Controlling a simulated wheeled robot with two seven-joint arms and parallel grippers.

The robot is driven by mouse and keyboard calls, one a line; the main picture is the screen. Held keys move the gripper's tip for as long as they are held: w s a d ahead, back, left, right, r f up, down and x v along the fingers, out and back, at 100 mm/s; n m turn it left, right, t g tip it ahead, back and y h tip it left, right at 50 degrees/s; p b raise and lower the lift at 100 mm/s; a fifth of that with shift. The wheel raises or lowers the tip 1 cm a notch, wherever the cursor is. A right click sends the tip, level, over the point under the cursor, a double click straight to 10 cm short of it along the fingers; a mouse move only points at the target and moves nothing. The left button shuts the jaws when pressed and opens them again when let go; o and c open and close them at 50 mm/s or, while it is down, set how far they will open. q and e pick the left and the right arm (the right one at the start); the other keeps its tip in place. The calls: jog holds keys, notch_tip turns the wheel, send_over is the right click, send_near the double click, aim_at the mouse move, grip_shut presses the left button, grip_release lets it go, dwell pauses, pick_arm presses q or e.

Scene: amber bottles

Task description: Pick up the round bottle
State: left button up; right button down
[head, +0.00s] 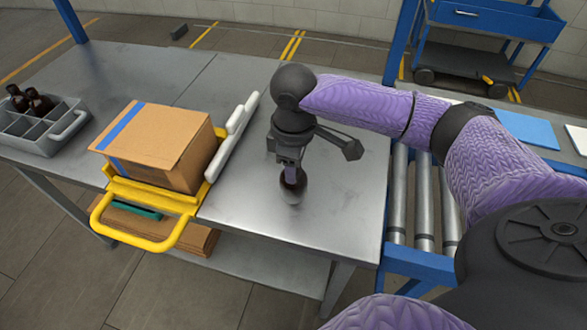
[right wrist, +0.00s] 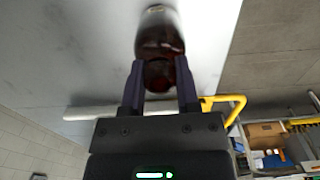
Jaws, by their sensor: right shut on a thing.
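The round bottle (head: 293,188) is dark amber and shows below my right gripper (head: 291,166), over the bare front part of the metal table. In the right wrist view the two fingers are closed on the dark red-brown bottle (right wrist: 160,40), one on each side. The gripper hides the bottle's upper part in the head view. I cannot tell whether its base touches the table. My left gripper is not in view.
Left of the bottle, a cardboard box (head: 155,145) sits by a yellow-handled frame (head: 140,237) and a white bar (head: 237,130). A grey divided crate (head: 50,135) with dark bottles stands far left. A roller conveyor (head: 424,205) borders the table's right. Table around the bottle is clear.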

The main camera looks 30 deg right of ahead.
jog(key=shift+s+f, duration=0.1)
jog(key=shift+f, duration=0.05)
notch_tip(320, 180, up, 10)
jog(key=p, duration=0.4)
jog(key=shift+a, duration=0.1)
dwell(0.6)
